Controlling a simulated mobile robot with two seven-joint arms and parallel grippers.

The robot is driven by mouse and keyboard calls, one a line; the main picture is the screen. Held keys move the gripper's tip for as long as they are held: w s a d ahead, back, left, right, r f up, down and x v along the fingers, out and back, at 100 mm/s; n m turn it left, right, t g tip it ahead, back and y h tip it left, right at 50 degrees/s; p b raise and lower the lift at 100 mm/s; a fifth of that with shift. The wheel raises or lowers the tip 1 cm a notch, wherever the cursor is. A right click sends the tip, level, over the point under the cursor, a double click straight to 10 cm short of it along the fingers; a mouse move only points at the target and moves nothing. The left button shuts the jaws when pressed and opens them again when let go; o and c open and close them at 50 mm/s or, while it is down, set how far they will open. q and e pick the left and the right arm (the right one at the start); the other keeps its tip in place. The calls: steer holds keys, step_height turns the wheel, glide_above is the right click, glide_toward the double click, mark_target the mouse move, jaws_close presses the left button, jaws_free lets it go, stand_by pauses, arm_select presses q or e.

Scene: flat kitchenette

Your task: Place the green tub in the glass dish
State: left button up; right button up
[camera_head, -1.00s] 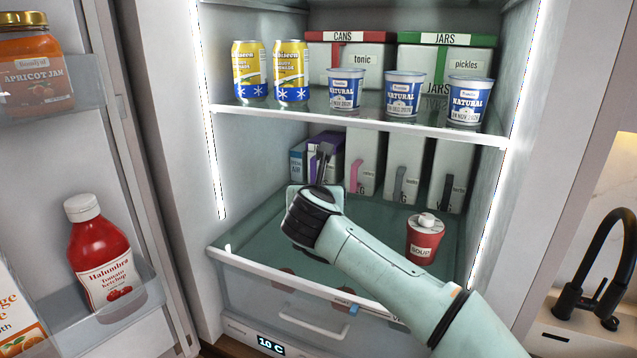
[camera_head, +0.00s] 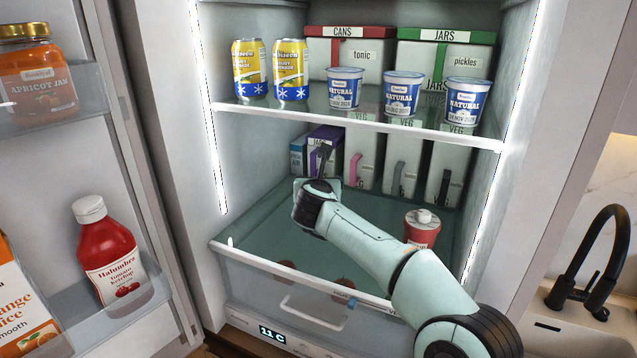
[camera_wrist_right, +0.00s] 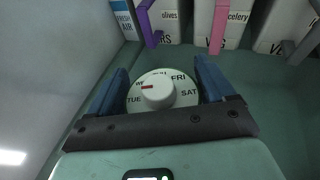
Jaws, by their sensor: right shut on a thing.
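My right gripper (camera_wrist_right: 160,68) is shut on a round tub (camera_wrist_right: 158,91) with a white dial lid marked with days of the week. Its blue fingers lie on either side of the lid. The tub's side colour is hidden, so I cannot tell whether it is green. In the head view my right gripper (camera_head: 322,160) is over the lower fridge shelf, behind my wrist, and the tub is hidden there. I cannot tell whether the tub touches the shelf. No glass dish can be made out. My left gripper is not in view.
A red soup tub (camera_head: 422,230) stands right of my arm on the lower shelf (camera_head: 262,240). Veg boxes (camera_head: 405,165) line the back. Yellow cans (camera_head: 291,70) and yogurt cups (camera_head: 403,93) stand above. Ketchup (camera_head: 108,250) is in the open door at left.

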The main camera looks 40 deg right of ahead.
steer(key=shift+w+f, duration=0.1)
steer(key=shift+f, duration=0.05)
steer(key=o, duration=1.3)
steer(key=shift+c, duration=0.2)
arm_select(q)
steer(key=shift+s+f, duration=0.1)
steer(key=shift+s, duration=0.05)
arm_select(e)
steer(key=shift+a+r, duration=0.1)
steer(key=shift+r, duration=0.2)
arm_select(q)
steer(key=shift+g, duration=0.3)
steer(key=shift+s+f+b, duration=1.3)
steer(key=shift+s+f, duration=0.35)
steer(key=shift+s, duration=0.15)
arm_select(e)
steer(key=v, duration=1.2)
steer(key=shift+f, duration=0.2)
